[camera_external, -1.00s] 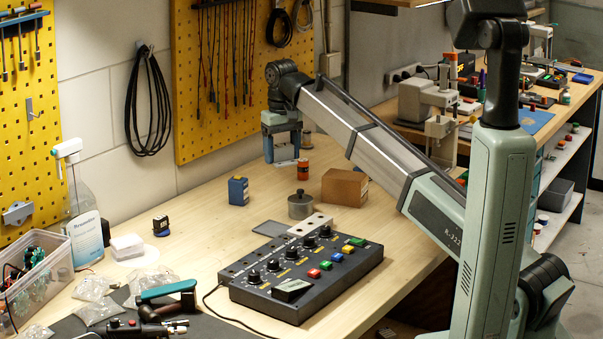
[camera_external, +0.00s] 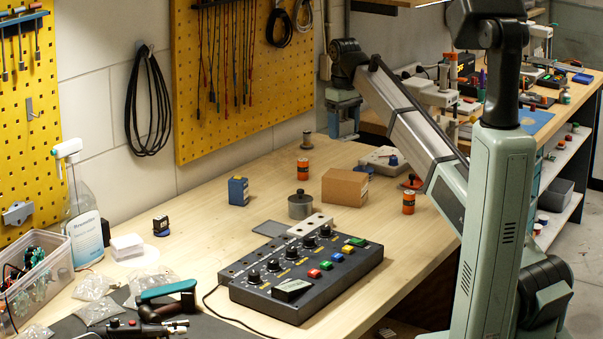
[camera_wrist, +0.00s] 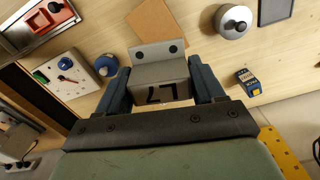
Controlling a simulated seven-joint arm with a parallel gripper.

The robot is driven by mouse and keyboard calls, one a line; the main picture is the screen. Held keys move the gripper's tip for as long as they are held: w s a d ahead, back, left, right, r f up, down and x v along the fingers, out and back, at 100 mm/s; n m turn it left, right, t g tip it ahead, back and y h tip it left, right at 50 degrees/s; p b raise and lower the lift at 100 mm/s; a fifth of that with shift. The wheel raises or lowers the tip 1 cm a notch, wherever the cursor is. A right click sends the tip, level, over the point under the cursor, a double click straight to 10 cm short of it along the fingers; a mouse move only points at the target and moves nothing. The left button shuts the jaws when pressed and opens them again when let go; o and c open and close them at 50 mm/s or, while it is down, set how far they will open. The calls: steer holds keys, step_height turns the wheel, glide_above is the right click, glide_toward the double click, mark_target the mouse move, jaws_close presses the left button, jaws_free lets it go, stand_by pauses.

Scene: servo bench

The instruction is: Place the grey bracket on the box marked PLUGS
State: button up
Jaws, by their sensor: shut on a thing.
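My gripper (camera_external: 343,132) is raised over the back of the bench, behind the brown cardboard box. In the wrist view my gripper (camera_wrist: 160,88) is shut on the grey bracket (camera_wrist: 158,53). It is an angled piece with two dark holes in its upright flange and dark marks like "17" on the face between the fingers. In the external view I cannot clearly pick the bracket out from the fingers. The brown box (camera_external: 345,187) stands on the bench with a bare top; I can read no PLUGS marking. Its top (camera_wrist: 153,20) also shows beyond the bracket in the wrist view.
A lidded metal pot (camera_external: 300,206) stands left of the box, and a blue box (camera_external: 238,190) farther left. A white control box (camera_external: 383,160) lies behind. The button panel (camera_external: 300,270) fills the front.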

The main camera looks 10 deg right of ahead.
mark_target(343, 174)
steer(key=shift+s+n, duration=0.15)
steer(key=shift+n, duration=0.85)
steer(key=shift+f, duration=5)
steer(key=shift+f, duration=0.15)
steer(key=o, duration=1)
steer(key=shift+o, duration=0.2)
steer(key=shift+r, duration=3.9)
